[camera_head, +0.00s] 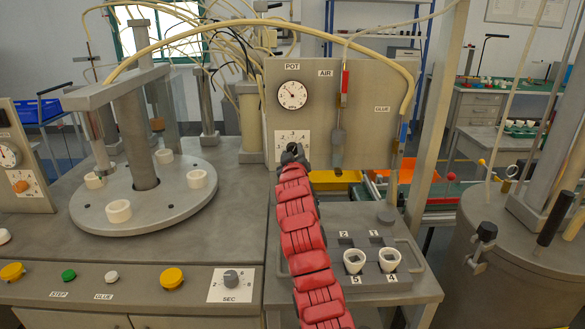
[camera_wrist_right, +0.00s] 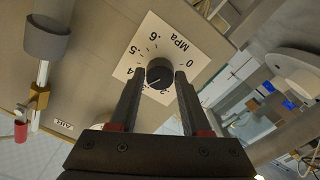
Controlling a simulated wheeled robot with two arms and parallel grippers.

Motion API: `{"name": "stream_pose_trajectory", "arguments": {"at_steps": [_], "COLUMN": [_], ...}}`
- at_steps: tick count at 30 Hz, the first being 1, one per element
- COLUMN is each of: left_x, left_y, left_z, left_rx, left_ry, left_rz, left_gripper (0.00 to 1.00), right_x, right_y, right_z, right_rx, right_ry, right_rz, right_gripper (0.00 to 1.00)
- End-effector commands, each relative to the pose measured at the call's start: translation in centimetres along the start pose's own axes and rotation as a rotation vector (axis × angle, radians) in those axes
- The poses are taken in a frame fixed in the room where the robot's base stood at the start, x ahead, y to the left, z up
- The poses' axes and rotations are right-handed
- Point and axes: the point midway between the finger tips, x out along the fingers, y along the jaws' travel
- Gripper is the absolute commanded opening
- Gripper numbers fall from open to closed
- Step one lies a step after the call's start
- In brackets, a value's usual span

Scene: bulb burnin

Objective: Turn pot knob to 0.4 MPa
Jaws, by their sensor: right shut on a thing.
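The pot knob (camera_wrist_right: 160,73) is a round black knob on a white MPa scale plate (camera_wrist_right: 150,45). In the right wrist view the fingers of my right gripper (camera_wrist_right: 160,82) are shut on it, one on each side. A pale mark on the knob points to the lower left of that view, seemingly near .3; the exact reading is unclear and some numbers are partly hidden. In the head view my right gripper (camera_head: 292,153) covers the knob below the POT gauge (camera_head: 292,95), whose needle is too small to read. My left gripper is not in view.
The upright panel also carries the AIR tool (camera_head: 338,145) and the GLUE tool (camera_head: 398,140) to the right of the knob. A turntable (camera_head: 150,220) with white cups stands at left. A grey block (camera_head: 370,262) with white sockets is below the panel at right.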

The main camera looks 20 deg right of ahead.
Motion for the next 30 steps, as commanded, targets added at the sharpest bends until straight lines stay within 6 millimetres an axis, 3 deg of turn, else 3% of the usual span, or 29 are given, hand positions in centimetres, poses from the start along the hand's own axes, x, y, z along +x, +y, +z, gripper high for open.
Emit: {"name": "stream_pose_trajectory", "arguments": {"at_steps": [1,3,12,30], "left_x": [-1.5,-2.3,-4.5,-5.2], "left_y": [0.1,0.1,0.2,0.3], "left_z": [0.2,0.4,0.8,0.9], "left_rx": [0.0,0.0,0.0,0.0], "left_ry": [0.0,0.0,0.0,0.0], "left_rz": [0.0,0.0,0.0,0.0], "left_gripper": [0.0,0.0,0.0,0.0], "right_x": [0.0,0.0,0.0,0.1], "right_y": [-0.3,-0.3,-0.3,-0.1], "right_z": [0.8,0.7,0.5,0.3], "right_rx": [0.038,0.093,0.261,0.332], "right_ry": [-0.003,-0.002,-0.004,-0.008], "right_rz": [0.001,0.001,-0.001,-0.001], "right_gripper": [0.0,0.0,0.0,0.0]}}
